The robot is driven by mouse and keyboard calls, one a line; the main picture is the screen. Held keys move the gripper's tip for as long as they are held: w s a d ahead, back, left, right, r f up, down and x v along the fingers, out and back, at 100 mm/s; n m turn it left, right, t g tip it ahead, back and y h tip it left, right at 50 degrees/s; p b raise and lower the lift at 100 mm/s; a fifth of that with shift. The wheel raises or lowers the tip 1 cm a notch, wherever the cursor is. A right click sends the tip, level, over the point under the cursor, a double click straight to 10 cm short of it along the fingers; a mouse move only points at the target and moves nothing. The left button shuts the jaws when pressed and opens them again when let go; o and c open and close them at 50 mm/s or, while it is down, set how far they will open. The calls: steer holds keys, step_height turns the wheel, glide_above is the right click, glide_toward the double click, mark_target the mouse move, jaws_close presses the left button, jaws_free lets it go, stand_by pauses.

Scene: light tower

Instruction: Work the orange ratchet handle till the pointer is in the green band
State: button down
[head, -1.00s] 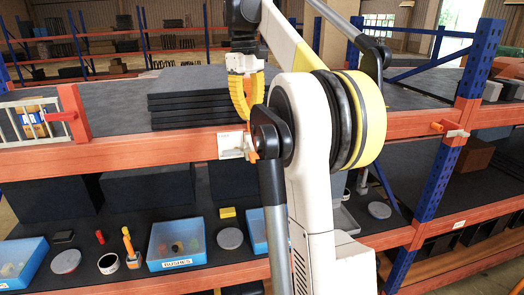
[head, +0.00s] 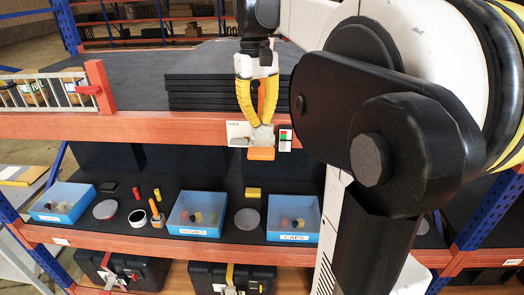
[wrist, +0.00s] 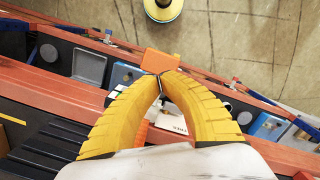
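The orange ratchet handle (head: 262,154) sticks out from the front of the shelf beam, below a pale grey body (head: 263,136). A small gauge plate (head: 285,139) with red, green and white parts is just right of it; its pointer is too small to make out. My gripper (head: 261,124) has yellow fingers pointing down, with their tips together just above the handle. In the wrist view the closed tips (wrist: 161,76) are right against or just short of the handle's orange end (wrist: 162,63); I cannot tell whether they touch. Nothing clearly sits between them.
Black slabs (head: 210,90) are stacked on the upper shelf behind my gripper. A white rail (head: 45,92) stands at left. Blue bins (head: 198,215) and small parts lie on the lower shelf. My arm covers the right side of the head view.

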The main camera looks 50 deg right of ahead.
mark_target(260, 150)
steer(key=shift+w+a, duration=0.1)
steer(key=shift+a, duration=0.15)
steer(key=shift+d+f+b, duration=0.15)
steer(key=shift+f+b, duration=0.4)
steer(key=shift+f, duration=0.1)
steer(key=f+b, duration=0.1)
steer(key=f, duration=0.1)
steer(key=f+b, duration=0.3)
steer(key=shift+s+f, duration=0.35)
steer(key=shift+s, duration=0.05)
